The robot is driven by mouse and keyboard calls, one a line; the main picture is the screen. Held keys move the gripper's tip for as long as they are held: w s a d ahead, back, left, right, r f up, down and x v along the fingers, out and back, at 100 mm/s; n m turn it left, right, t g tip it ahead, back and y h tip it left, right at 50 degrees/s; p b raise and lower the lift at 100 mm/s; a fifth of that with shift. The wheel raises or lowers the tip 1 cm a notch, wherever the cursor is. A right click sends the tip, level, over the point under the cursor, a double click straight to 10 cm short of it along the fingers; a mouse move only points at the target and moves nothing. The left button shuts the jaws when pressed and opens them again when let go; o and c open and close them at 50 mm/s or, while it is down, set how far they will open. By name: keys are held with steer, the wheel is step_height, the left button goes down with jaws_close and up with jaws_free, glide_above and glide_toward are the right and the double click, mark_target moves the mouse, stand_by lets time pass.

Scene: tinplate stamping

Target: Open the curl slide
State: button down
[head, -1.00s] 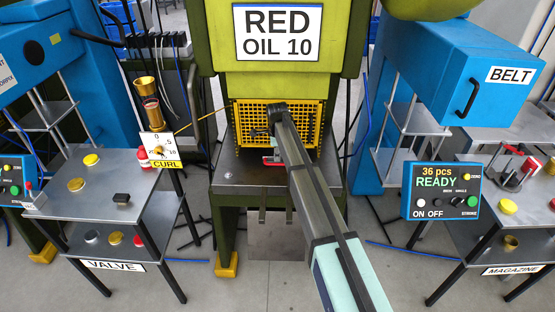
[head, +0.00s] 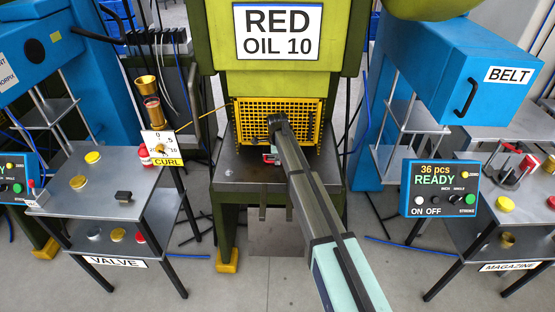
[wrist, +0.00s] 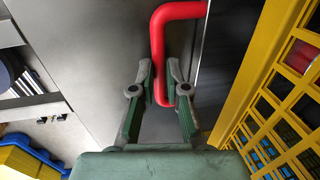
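A bent red handle (wrist: 160,45) stands out beside a grey metal face in the wrist view. Its red also shows in the head view (head: 268,158), low at the front of the press. My gripper (wrist: 160,82) has one finger on each side of the handle's bar, close against it. The right finger reaches inside the bend. In the head view my gripper (head: 274,122) is at the yellow guard, its fingers hidden. A CURL sign (head: 168,162) sits under a white dial (head: 158,142) left of the press. I cannot tell which part is the slide itself.
A yellow mesh guard (wrist: 268,100) is close on the right in the wrist view. The green press carries a RED OIL 10 sign (head: 278,32). Side tables stand left (head: 110,190) and right. A control box (head: 440,188) reads READY. Floor in front is clear.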

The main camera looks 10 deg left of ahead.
steer(key=shift+s, duration=0.1)
steer(key=shift+s+f, duration=0.1)
steer(key=shift+s, duration=0.45)
steer(key=s+d+b, duration=0.2)
steer(key=s+b, duration=0.3)
steer(key=s, duration=2.9)
steer(key=shift+s+d, duration=0.25)
steer(key=shift+d, duration=0.05)
steer(key=c, duration=1.2)
jaws_free()
steer(key=shift+w, duration=0.1)
steer(key=r, duration=0.4)
steer(key=s+r, duration=0.1)
steer(key=r, duration=0.3)
steer(key=s+r, duration=0.1)
steer(key=r, duration=0.3)
steer(key=shift+s+d, duration=0.1)
steer(key=shift+s, duration=0.05)
